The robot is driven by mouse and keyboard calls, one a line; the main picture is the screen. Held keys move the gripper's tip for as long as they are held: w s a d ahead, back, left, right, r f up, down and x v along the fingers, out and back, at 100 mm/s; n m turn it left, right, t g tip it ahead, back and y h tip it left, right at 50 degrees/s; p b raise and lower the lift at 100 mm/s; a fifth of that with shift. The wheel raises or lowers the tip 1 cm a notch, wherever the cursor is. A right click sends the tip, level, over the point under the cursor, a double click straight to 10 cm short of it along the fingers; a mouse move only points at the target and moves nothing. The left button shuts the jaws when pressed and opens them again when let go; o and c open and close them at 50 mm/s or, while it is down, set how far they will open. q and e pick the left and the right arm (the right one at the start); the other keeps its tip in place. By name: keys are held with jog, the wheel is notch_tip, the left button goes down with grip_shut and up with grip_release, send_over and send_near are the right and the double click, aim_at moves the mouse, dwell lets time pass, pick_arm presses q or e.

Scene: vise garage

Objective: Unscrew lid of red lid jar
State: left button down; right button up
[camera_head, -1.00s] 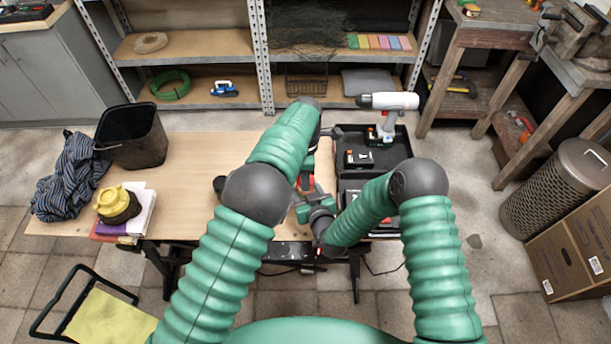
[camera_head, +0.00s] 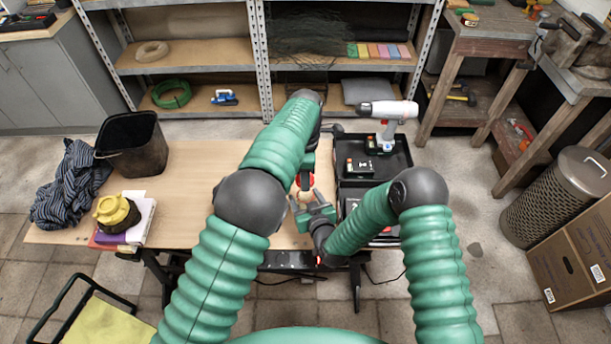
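The jar with the red lid (camera_head: 305,181) stands on the workbench near its front middle; only parts of the lid and a pale body show between my grippers. My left gripper (camera_head: 306,172) reaches over from behind, at the red lid, and its fingertips are mostly hidden, so its grip is unclear. My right gripper (camera_head: 308,200) is at the front of the jar, low beside the body. Its fingers are spread apart with the pale body between or just ahead of them; contact is not clear.
A black case (camera_head: 392,160) with a white power drill (camera_head: 388,117) lies to the right on the workbench (camera_head: 200,190). The middle left is clear.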

jog(key=o, duration=0.3)
